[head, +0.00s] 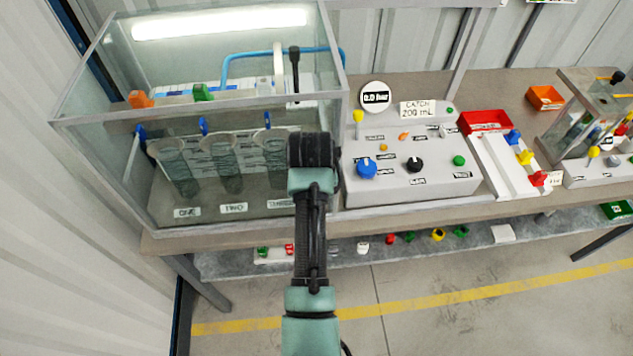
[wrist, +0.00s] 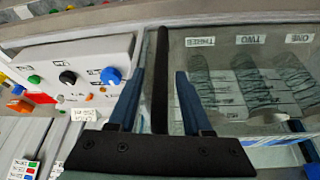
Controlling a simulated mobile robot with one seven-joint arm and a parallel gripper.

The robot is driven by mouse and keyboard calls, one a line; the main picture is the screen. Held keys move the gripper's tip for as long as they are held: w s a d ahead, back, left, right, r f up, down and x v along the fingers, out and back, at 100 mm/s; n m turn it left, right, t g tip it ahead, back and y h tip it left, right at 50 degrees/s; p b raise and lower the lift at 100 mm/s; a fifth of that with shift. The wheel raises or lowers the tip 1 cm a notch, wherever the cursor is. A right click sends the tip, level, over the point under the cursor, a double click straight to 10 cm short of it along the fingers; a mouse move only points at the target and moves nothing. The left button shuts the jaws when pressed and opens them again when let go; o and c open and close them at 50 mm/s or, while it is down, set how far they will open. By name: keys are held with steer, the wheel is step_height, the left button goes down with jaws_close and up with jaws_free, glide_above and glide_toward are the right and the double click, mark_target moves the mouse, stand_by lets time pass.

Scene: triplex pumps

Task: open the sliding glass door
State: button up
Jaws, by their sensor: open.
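The glass case (head: 338,90) stands at the left end of the bench, its front glass (head: 228,140) facing me. Behind the glass are clear cylinders labelled ONE, TWO and THREE. The glass door also shows in the wrist view (wrist: 222,90). A dark upright bar (wrist: 161,45), which looks like the door handle, runs along the glass edge there. My gripper (wrist: 161,72) is open, with one blue finger on each side of the bar. I cannot tell whether either finger touches it. In the head view my gripper (head: 315,150) covers the case's front right corner and hides the bar.
A grey control box (head: 410,185) with blue and black knobs stands close right of the case. Further right are a red tray (head: 485,122), an orange bin (head: 545,97) and a second glass unit (head: 590,110). A lower shelf (head: 400,255) holds small coloured parts.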

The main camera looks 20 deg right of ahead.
steer(key=shift+w+d+f, duration=0.1)
steer(key=shift+w+f, duration=0.15)
steer(key=shift+f, duration=0.35)
jaws_close()
stand_by(1.1)
